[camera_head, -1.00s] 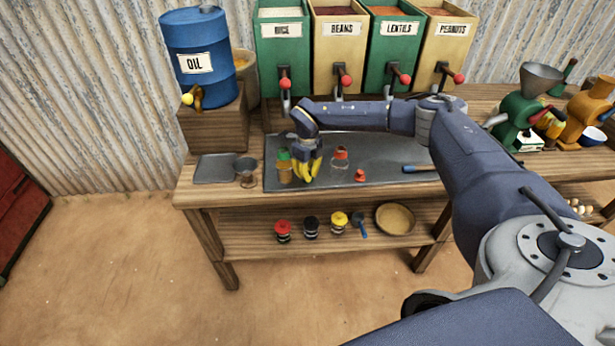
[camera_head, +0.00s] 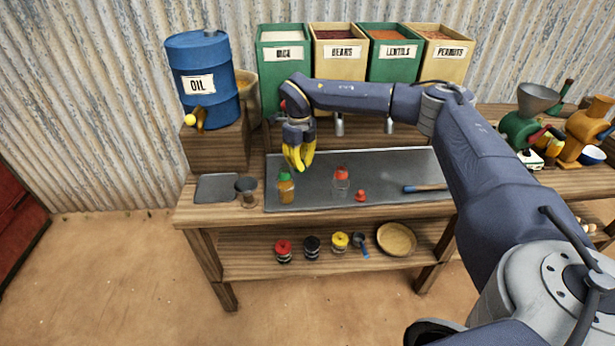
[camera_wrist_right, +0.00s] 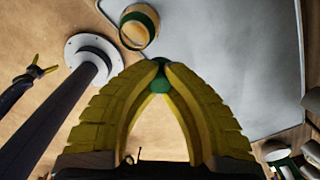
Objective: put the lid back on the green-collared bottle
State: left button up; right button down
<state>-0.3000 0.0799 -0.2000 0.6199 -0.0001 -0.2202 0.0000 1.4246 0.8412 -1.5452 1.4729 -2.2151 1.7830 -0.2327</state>
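The green-collared bottle (camera_head: 286,191) stands upright on the grey tray, with amber contents. In the right wrist view the bottle (camera_wrist_right: 139,28) shows from above, with a green ring around its mouth. My right gripper (camera_head: 299,168) is above the tray, just right of and behind the bottle in the head view. In the wrist view its yellow fingers (camera_wrist_right: 160,72) meet at the tips on a small green lid (camera_wrist_right: 160,84), held apart from the bottle. My left gripper (camera_wrist_right: 42,71) shows small at the wrist view's left edge, its fingers spread and empty.
A red-collared bottle (camera_head: 341,181) and a loose red lid (camera_head: 361,195) are on the grey tray (camera_head: 315,202). A blue-handled tool (camera_head: 425,188) lies farther right. A dark cup (camera_head: 246,190) stands left. Dispensers (camera_head: 338,55) and an oil drum (camera_head: 203,100) line the back.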

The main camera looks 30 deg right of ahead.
jog(key=w+a+r, duration=0.3)
jog(key=a+r, duration=0.1)
jog(key=r, duration=0.4)
jog(key=shift+s+a+f, duration=0.1)
jog(key=shift+f, duration=1.55)
jog(key=shift+s+a+f, duration=0.1)
jog(key=shift+f, duration=1.5)
jog(key=shift+f, duration=0.25)
jog(key=c, duration=0.9)
grip_release()
jog(key=shift+r, duration=0.15)
jog(key=shift+r, duration=3.35)
